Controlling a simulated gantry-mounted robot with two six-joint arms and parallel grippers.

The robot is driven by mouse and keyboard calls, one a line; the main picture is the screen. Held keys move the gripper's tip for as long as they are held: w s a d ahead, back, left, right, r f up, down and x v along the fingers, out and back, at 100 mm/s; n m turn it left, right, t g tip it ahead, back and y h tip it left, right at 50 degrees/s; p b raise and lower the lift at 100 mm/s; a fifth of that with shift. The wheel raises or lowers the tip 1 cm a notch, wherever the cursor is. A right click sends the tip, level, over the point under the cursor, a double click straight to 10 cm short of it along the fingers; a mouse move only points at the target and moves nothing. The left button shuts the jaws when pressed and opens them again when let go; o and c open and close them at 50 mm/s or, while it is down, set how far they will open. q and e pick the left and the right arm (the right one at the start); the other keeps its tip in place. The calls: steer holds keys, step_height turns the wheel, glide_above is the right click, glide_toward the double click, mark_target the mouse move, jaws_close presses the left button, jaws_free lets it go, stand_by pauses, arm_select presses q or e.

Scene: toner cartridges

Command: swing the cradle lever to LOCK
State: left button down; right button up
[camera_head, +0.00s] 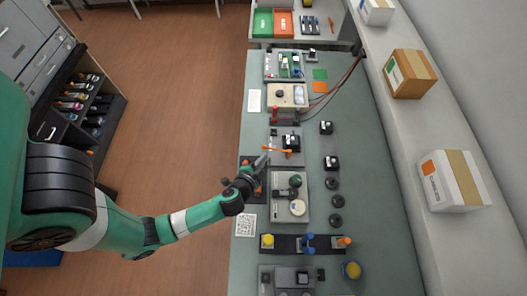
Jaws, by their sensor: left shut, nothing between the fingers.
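The cradle (283,133) is a pale grey plate on the bench, with a black block (291,142) on it. An orange lever (277,150) lies across the near part of the cradle, pointing roughly left to right. My left gripper (262,162) comes in from the left, shut and empty. Its fingertips are just below the lever's left part in the picture; I cannot tell if they touch it. Any LOCK marking is too small to read. My right gripper is not in view.
A grey fixture (292,209) with a green knob stands just nearer. A meter box (288,97) with red leads stands beyond the cradle. Black cartridge-like blocks (331,163) and dark discs are to the right. Cartons (452,180) line the right ledge.

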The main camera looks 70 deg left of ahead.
arm_select(q)
steer(key=shift+w+a+f+b, duration=0.15)
steer(key=shift+w+a+f, duration=0.25)
steer(key=shift+a+f, duration=0.5)
steer(key=shift+w+a+f+b, duration=0.2)
steer(key=shift+w+a+f, duration=0.25)
steer(key=shift+a+f, duration=0.5)
steer(key=shift+w+a+f+b, duration=0.15)
steer(key=shift+w+a+f, duration=0.25)
steer(key=shift+a+f, duration=0.5)
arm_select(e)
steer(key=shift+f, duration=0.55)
arm_select(q)
steer(key=shift+a+r, duration=0.15)
steer(key=shift+r, duration=0.1)
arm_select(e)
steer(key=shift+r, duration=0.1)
